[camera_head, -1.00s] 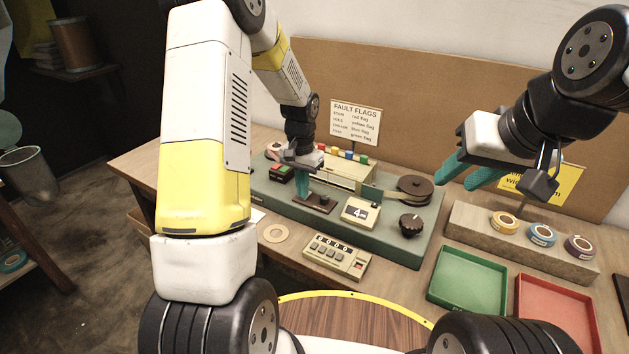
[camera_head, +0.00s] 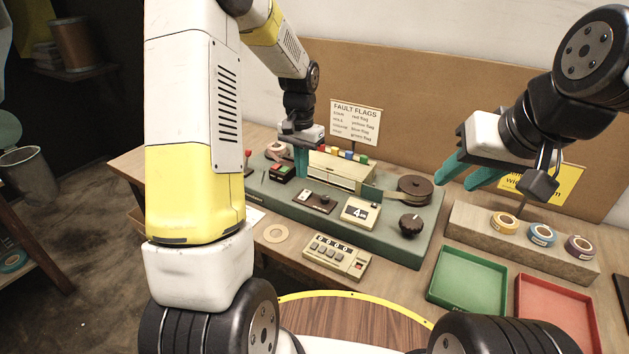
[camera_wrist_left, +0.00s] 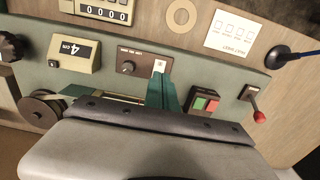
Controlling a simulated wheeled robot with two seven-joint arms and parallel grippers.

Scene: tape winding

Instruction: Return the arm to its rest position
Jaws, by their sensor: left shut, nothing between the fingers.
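My left gripper (camera_head: 301,162) is shut and empty, its teal fingers pointing down above the green winding machine (camera_head: 395,243). In the left wrist view its fingertips (camera_wrist_left: 162,84) appear over the machine, near a dark switch plate (camera_wrist_left: 140,61) and the red and green buttons (camera_wrist_left: 205,103). The fingers look apart from the machine, though the exact height is hard to tell. My right gripper (camera_head: 466,176) hangs at the right with its teal fingers spread and nothing between them.
A counter box (camera_head: 337,257) and a tape ring (camera_head: 276,233) lie in front of the machine. A green tray (camera_head: 468,280), a red tray (camera_head: 556,312) and a wooden block (camera_head: 575,262) with tape rolls are at the right. A fault flags sign (camera_head: 355,122) stands behind.

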